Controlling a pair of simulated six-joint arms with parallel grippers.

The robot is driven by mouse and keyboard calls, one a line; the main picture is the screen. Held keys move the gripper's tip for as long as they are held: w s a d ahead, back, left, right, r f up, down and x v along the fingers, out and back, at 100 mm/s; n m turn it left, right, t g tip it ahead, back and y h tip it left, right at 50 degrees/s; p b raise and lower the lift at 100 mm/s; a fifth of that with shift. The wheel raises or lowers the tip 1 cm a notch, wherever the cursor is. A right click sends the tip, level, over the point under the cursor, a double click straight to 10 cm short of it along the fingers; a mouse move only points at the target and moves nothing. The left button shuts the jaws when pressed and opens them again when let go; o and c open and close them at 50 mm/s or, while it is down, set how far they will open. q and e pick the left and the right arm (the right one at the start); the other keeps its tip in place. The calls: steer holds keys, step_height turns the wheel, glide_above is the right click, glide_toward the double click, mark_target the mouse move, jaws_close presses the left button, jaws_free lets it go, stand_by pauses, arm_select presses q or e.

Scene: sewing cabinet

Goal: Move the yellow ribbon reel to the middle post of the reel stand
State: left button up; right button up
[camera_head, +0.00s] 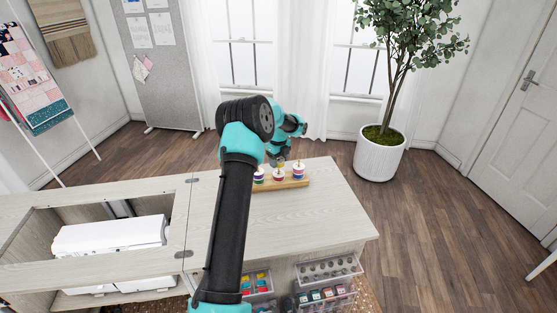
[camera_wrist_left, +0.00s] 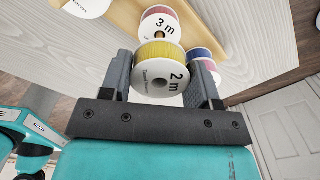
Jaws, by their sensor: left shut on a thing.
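My left gripper (camera_wrist_left: 163,72) is shut on the yellow ribbon reel (camera_wrist_left: 158,55). The reel has a white face marked "2 m" and sits between the two jaws. In the head view my left gripper (camera_head: 280,158) is small, above the wooden reel stand (camera_head: 302,183). The stand also shows in the wrist view (camera_wrist_left: 188,20). A red reel marked "3 m" (camera_wrist_left: 160,22) is just beyond the held reel, and a blue-and-red reel (camera_wrist_left: 203,58) is partly hidden behind the right jaw. I cannot tell whether the held reel is around a post. My right gripper is not in view.
The stand is on a pale wooden cabinet top (camera_head: 310,220), with bare wood in front and to its right. A white sewing machine (camera_head: 110,235) lies in the open well at left. Open clear drawers (camera_head: 328,268) jut out below the front edge. A potted plant (camera_head: 379,155) stands beyond.

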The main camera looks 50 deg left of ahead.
arm_select(q)
steer(key=shift+f, duration=0.35)
stand_by(0.3)
steer(key=o, duration=1)
step_height(320, 180, up, 17)
steer(key=shift+r, duration=0.2)
stand_by(0.8)
